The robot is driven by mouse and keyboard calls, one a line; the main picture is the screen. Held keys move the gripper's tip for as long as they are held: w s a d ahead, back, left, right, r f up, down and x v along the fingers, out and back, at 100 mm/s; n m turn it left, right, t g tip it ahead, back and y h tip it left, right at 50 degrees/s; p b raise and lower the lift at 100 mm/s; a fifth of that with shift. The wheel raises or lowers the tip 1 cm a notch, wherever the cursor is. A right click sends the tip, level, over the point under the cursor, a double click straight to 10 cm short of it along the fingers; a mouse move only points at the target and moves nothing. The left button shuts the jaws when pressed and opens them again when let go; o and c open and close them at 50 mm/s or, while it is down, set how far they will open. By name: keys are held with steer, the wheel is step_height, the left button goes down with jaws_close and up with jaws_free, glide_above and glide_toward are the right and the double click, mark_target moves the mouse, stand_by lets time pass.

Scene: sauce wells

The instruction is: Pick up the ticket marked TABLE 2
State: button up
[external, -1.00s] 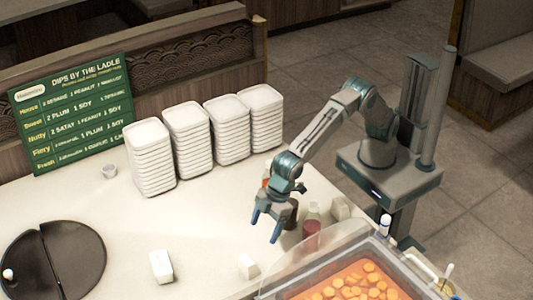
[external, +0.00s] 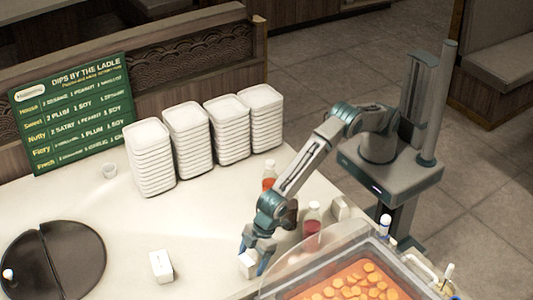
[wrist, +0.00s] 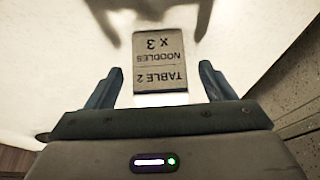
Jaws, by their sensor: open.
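The ticket marked TABLE 2 (wrist: 160,62) lies in the wrist view with its print upside down, reading TABLE 2, NOODLES, x 3. It also shows in the external view as a small white block (external: 247,264) on the counter. My gripper (wrist: 156,85) is open, with one finger on each side of the ticket's near end. In the external view my gripper (external: 256,262) is low over the counter at the ticket and partly hides it. I cannot tell whether the fingers touch it.
Another white block (external: 161,266) stands to the left on the counter. A clear guard (external: 310,262) and a tray of orange food (external: 350,284) are close on the right. Sauce bottles (external: 312,220) stand behind my gripper.

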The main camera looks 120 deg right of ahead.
steer(key=shift+w+f, duration=0.25)
steer(key=shift+f, duration=0.45)
steer(key=c, duration=1.1)
steer(key=shift+o, duration=0.2)
steer(key=shift+r, duration=0.1)
